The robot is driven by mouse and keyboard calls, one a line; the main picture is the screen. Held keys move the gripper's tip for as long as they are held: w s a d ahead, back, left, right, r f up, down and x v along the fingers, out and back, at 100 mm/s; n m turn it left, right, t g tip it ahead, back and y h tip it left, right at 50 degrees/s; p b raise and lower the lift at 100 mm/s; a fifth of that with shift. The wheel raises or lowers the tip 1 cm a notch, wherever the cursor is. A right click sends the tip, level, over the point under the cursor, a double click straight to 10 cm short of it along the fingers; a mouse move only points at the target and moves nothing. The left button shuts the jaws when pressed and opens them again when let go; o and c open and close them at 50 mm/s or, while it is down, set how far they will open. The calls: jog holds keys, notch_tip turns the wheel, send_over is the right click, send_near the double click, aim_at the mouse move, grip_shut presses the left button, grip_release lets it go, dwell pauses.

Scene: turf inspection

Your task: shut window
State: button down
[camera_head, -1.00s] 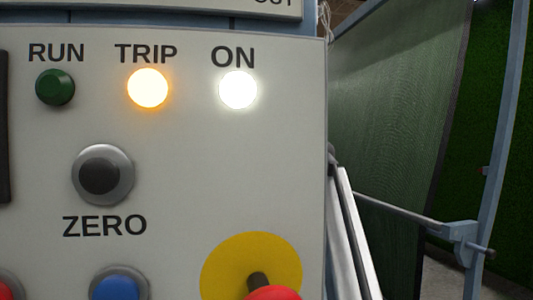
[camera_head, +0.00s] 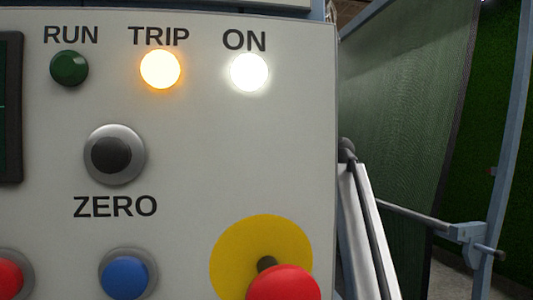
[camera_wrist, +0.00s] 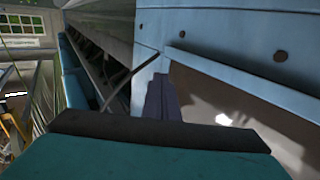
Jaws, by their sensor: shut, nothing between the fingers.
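In the wrist view, my gripper (camera_wrist: 162,98) shows as two dark grey-purple fingers close together, past a teal and black body that fills the bottom. The fingers are shut with nothing seen between them. Just right of them is a pale blue-grey metal frame (camera_wrist: 235,85) with dark bolt heads. Below its ledge lies a brownish, shiny surface (camera_wrist: 250,138) with a bright glare spot. It may be the window pane; I cannot tell. Whether the fingers touch the frame is unclear. My gripper is not in the head view, and no window can be made out there.
In the head view, a grey control panel (camera_head: 200,190) fills the left, with a lit orange TRIP lamp (camera_head: 160,69), a lit white ON lamp (camera_head: 249,71), a blue button (camera_head: 125,277) and a red knob (camera_head: 283,283) on yellow. Green turf sheet (camera_head: 400,110) hangs at right.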

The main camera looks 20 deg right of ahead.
jog(key=d, duration=1)
jog(key=shift+s, duration=0.3)
jog(key=shift+s+d+f, duration=0.1)
jog(key=shift+f, duration=0.05)
